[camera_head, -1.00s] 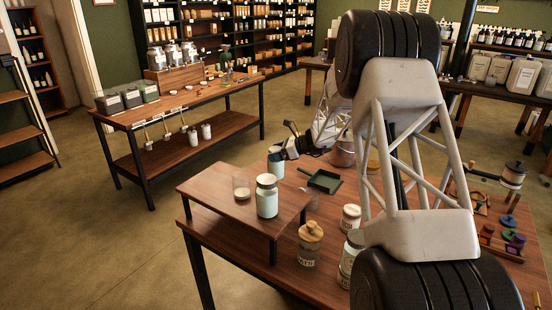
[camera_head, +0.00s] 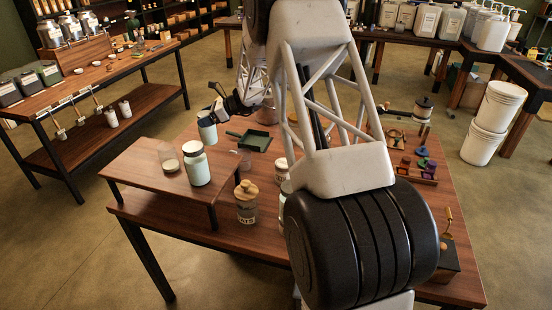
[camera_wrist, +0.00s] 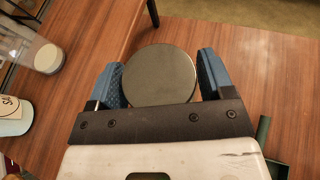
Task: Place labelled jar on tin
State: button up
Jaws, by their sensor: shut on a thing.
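My gripper (camera_wrist: 160,85) is shut on a light blue jar (camera_head: 208,132) with a dark, round lid (camera_wrist: 160,75). The lid sits between the blue finger pads in the wrist view; any label is out of sight. The jar is upright behind the wooden riser (camera_head: 140,165); I cannot tell whether it touches the table. A pale mint jar (camera_head: 197,168) with a grey lid stands on the riser. A label shows on a pale container (camera_wrist: 10,115) at the wrist view's left edge. I cannot tell for certain which container is the tin.
A green pan (camera_head: 254,141) lies right of the held jar. My arm hides much of the table (camera_head: 440,235).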

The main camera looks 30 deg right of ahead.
jog(key=s+d+r+m+t+h, duration=0.1)
jog(key=s+d+r, duration=0.3)
jog(key=s+d, duration=0.6)
jog(key=s+d+r+m+t+h, duration=0.1)
jog(key=s+d+r, duration=0.3)
jog(key=s+d, duration=0.6)
jog(key=s+m+t, duration=0.1)
jog(key=s, duration=0.3)
jog(key=shift+d+r, duration=0.35)
jog(key=shift+r, duration=0.05)
jog(key=shift+s, duration=0.1)
jog(key=shift+f, duration=0.1)
jog(key=shift+f, duration=3)
jog(key=shift+f, duration=1.9)
jog(key=shift+f, duration=0.15)
